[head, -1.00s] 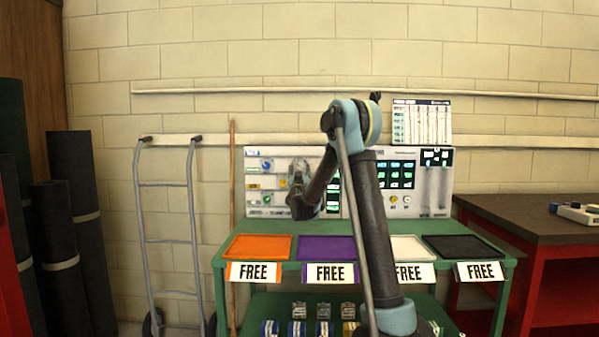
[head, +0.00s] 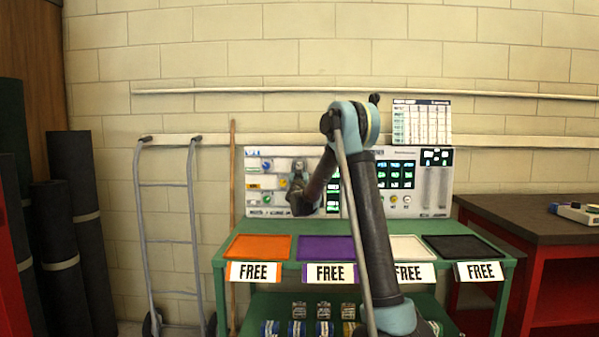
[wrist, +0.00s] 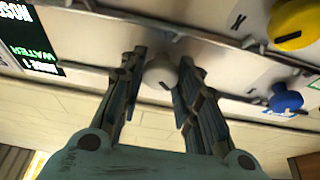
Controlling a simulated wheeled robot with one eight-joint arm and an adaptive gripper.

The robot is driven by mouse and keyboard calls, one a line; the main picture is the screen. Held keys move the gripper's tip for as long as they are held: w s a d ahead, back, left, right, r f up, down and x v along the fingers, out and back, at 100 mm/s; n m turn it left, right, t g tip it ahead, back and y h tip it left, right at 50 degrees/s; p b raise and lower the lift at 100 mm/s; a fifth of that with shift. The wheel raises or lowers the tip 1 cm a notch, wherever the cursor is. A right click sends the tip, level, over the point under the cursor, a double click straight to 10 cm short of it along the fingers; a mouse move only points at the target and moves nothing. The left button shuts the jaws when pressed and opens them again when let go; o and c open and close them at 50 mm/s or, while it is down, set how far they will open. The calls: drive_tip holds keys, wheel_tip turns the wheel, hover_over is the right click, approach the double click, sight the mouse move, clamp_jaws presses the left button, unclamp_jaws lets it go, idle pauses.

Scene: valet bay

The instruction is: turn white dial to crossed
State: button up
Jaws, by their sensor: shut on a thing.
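The white dial (wrist: 160,72) shows in the wrist view between the two fingers of my gripper (wrist: 160,85). My gripper is shut on it, with one finger pressed to each side. In the head view my gripper (head: 298,172) is at the left-middle part of the white control panel (head: 370,152), and hides the dial there. The dial's pointer and the crossed mark cannot be made out.
A yellow dial (wrist: 293,25) and a blue dial (wrist: 285,98) sit close beside my gripper in the wrist view. Orange (head: 260,248), purple (head: 326,248), white and black trays lie on the green cart below the panel. A hand truck (head: 165,184) stands left.

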drive_tip(key=shift+m, duration=0.4)
drive_tip(key=m+h, duration=0.1)
drive_tip(key=m, duration=0.1)
drive_tip(key=m+h, duration=0.2)
drive_tip(key=m, duration=0.1)
drive_tip(key=shift+a+g, duration=0.1)
drive_tip(key=shift+g, duration=0.2)
drive_tip(key=m+h, duration=0.1)
drive_tip(key=m, duration=0.2)
drive_tip(key=m+g+h, duration=0.1)
drive_tip(key=m, duration=0.2)
drive_tip(key=shift+g+h, duration=0.3)
drive_tip(key=shift+h, duration=0.1)
drive_tip(key=m+g, duration=0.1)
drive_tip(key=m, duration=0.2)
drive_tip(key=m+g+h, duration=0.1)
drive_tip(key=m, duration=0.1)
drive_tip(key=shift+m, duration=0.4)
drive_tip(key=m+g, duration=0.1)
drive_tip(key=m, duration=0.3)
drive_tip(key=shift+m+g, duration=0.4)
drive_tip(key=shift+s, duration=0.1)
drive_tip(key=o, duration=1)
drive_tip(key=shift+o, duration=0.3)
